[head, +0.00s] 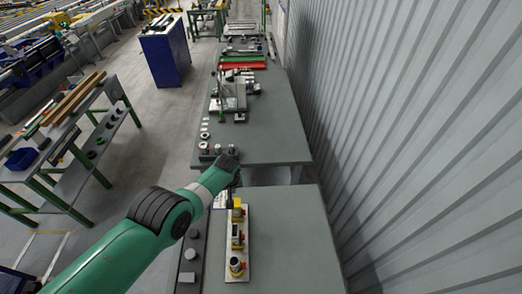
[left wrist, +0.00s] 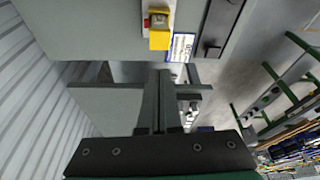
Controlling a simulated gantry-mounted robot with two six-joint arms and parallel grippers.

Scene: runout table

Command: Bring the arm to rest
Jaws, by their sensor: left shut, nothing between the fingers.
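My left arm comes in from the lower left in the head view. Its dark left gripper (head: 231,170) hangs over the gap between the near table (head: 290,245) and the far table (head: 280,125). In the left wrist view the left gripper's fingers (left wrist: 159,80) are together with nothing between them. They are apart from the objects around them. My right gripper is in neither view.
A strip of yellow control boxes (head: 237,240) stands on the near table, close to the gripper. Small metal parts (head: 205,135) and a fixture (head: 235,95) stand on the far table. A corrugated wall (head: 420,120) bounds the right side. A green-legged bench (head: 60,150) stands left.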

